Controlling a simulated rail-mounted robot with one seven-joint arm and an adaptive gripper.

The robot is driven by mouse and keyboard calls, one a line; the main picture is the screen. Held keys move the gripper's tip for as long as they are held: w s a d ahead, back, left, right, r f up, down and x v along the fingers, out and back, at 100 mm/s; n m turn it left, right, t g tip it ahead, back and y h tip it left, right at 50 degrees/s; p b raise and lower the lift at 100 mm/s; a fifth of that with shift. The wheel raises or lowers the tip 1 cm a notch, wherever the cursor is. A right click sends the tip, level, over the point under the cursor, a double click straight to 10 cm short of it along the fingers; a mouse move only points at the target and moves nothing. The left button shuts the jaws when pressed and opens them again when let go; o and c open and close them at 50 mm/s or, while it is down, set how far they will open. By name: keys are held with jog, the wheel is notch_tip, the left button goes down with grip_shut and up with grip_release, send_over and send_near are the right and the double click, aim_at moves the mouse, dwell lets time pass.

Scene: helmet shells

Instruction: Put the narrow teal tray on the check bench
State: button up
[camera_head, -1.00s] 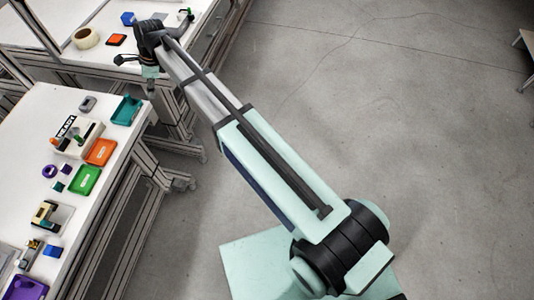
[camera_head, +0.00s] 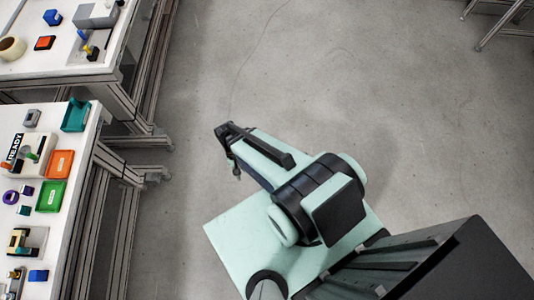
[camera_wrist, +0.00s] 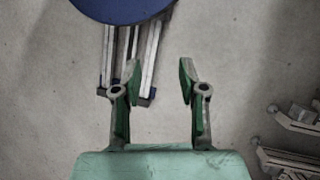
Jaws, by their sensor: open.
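A teal tray (camera_head: 76,115) lies at the back right corner of the near left bench (camera_head: 92,150) in the head view. It is the only teal tray I can make out. My gripper (camera_wrist: 158,78) shows in the wrist view with its two fingers apart and nothing between them, over grey floor. It is away from the tray, which the wrist view does not show. A second bench (camera_head: 100,75) stands farther back on the left. I cannot tell which bench is the check bench.
The near bench holds an orange tray (camera_head: 59,164), a green tray (camera_head: 51,196) and a block marked READY (camera_head: 40,143). The far bench holds a tape roll (camera_head: 11,49) and a grey box (camera_head: 97,15). Open floor (camera_head: 290,80) lies right of the benches.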

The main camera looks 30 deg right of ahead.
jog(key=s+d+f+n+g, duration=0.1)
jog(key=s+d+n, duration=0.2)
jog(key=s, duration=0.9)
jog(key=shift+s+f+n+g, duration=0.15)
jog(key=shift+s+n+g, duration=0.15)
jog(key=shift+n, duration=0.2)
